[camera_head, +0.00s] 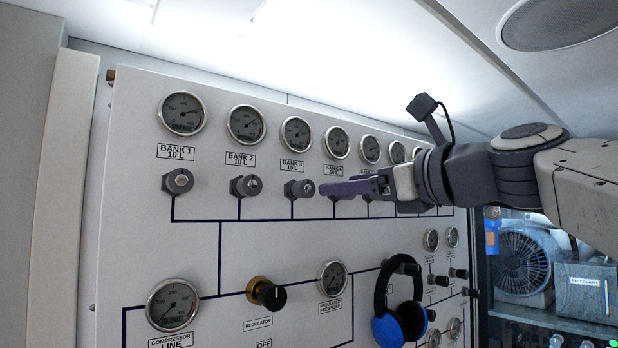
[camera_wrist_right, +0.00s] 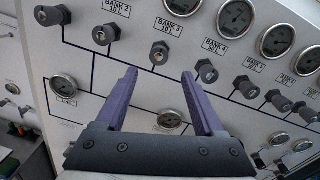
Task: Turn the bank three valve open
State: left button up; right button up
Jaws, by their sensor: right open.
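The panel (camera_head: 200,240) carries a row of grey valve knobs, each under its own round gauge and label. The bank three valve (camera_head: 298,188) is a grey knob below the BANK 3 label; it also shows in the right wrist view (camera_wrist_right: 160,52). My right gripper (camera_head: 325,188) comes in from the right, its purple fingers pointing at the bank three valve. In the right wrist view my right gripper (camera_wrist_right: 160,76) is open and empty, with the valve seen beyond the gap between its tips. I cannot tell the exact distance. My left gripper is not in view.
The bank two valve (camera_head: 246,185) sits left of the bank three valve; the bank four valve (camera_wrist_right: 206,71) is close by the right fingertip in the wrist view. Blue headphones (camera_head: 402,322) hang lower on the panel. A regulator knob (camera_head: 266,294) sticks out below.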

aim_at(308, 189)
jog(key=p+x, duration=0.3)
jog(key=x, duration=0.4)
jog(key=shift+w+a, duration=0.15)
jog(key=shift+a, duration=0.1)
jog(key=shift+w+a, duration=0.35)
jog(key=shift+w, duration=0.1)
grip_shut()
